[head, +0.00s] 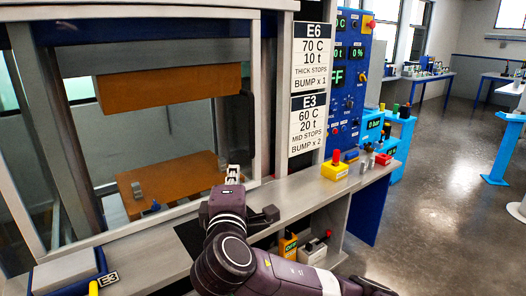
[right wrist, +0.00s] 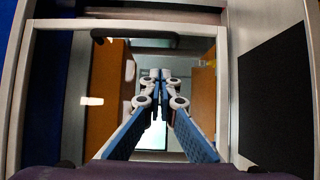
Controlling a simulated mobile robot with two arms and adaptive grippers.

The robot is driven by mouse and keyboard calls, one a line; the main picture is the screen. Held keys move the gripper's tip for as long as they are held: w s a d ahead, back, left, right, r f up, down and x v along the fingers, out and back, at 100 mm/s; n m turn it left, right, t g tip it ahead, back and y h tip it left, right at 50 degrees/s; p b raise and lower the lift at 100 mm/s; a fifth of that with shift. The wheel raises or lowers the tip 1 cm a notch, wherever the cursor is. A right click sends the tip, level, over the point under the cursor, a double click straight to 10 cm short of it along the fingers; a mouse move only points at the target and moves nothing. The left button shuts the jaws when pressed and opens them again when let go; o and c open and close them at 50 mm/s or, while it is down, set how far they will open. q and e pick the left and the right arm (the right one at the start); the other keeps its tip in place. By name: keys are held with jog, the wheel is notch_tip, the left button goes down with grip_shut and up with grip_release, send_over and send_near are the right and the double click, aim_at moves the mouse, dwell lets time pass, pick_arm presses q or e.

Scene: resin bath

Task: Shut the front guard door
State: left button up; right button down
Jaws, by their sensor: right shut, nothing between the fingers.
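The front guard door (head: 256,95) is a pale metal frame standing across the front of the press. Its upright right side has a dark bar handle (head: 248,125). In the right wrist view the frame (right wrist: 70,25) appears turned sideways, with the handle (right wrist: 135,38) near the top. My right gripper (head: 233,172) is shut and empty, near the frame's lower right corner and below the handle. Its fingertips also show in the right wrist view (right wrist: 160,75), apart from the handle. Whether they touch the frame, I cannot tell. My left gripper is not in view.
Inside the press are an orange-brown upper block (head: 165,90) and lower plate (head: 185,175). A ledge (head: 300,200) runs below the frame, with a yellow box with a red button (head: 335,168) on its right. A blue control panel (head: 348,100) stands beyond the instruction signs.

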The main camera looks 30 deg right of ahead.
pick_arm(q)
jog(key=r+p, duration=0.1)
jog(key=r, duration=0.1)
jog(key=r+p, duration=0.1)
jog(key=p, duration=0.1)
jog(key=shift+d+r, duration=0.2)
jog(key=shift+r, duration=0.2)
pick_arm(e)
jog(key=s+d+x, duration=0.1)
jog(key=d+x, duration=0.1)
jog(key=x, duration=0.9)
jog(key=shift+d, duration=0.3)
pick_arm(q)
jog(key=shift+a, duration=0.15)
pick_arm(e)
jog(key=shift+w, duration=0.15)
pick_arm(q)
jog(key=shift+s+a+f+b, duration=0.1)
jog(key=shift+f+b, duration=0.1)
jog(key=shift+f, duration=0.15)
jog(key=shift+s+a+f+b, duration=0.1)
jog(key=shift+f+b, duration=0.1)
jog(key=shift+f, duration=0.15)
pick_arm(e)
jog(key=d, duration=1.2)
jog(key=shift+w, duration=0.2)
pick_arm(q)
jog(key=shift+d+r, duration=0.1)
